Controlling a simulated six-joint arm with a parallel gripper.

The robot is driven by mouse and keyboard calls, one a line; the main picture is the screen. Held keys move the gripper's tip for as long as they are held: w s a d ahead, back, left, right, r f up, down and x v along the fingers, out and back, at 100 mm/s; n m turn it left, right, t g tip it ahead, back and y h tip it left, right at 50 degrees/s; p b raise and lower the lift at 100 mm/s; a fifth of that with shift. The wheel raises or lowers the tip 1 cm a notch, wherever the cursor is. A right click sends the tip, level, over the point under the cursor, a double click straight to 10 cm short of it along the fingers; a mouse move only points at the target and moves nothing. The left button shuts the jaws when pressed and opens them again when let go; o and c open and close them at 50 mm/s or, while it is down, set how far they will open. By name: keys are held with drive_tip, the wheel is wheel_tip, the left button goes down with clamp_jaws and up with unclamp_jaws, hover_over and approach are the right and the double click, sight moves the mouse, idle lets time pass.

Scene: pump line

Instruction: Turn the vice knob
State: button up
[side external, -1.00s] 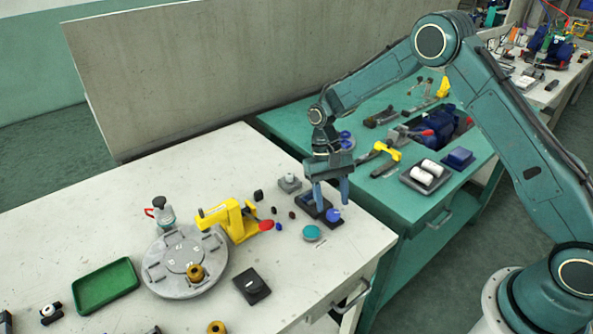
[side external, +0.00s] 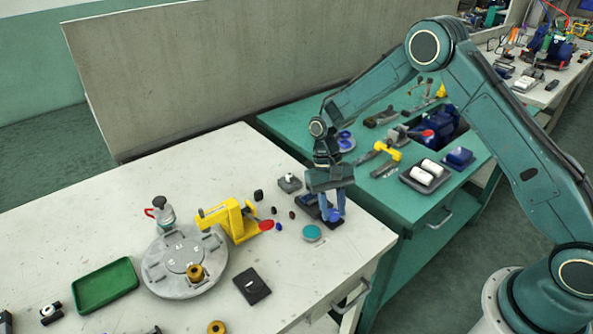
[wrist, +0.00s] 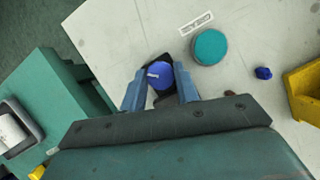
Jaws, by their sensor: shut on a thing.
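The vice knob looks to be the round blue knob (wrist: 161,76) with a pale mark on its top, on a dark base at the right corner of the pale bench. It also shows low between my fingers in the side view (side external: 334,215). My gripper (wrist: 160,88) points down over it, with one blue-grey finger on each side, shut on the knob. The dark base (side external: 306,203) is partly hidden behind my fingers.
A teal disc (side external: 312,233) lies close to my gripper. A yellow clamp-like piece (side external: 229,218) and a grey round plate (side external: 160,270) stand to the left. The bench front edge and green bench (side external: 280,122) are near.

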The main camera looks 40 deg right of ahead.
drive_tip(key=shift+n, duration=0.3)
drive_tip(key=shift+w+a+n+h, duration=0.1)
drive_tip(key=shift+n+h, duration=0.8)
drive_tip(key=shift+n, duration=1.1)
drive_tip(key=o, duration=0.9)
drive_tip(key=shift+o, duration=0.2)
drive_tip(key=v, duration=1.3)
drive_tip(key=shift+w+r, duration=0.15)
drive_tip(key=shift+r, duration=0.25)
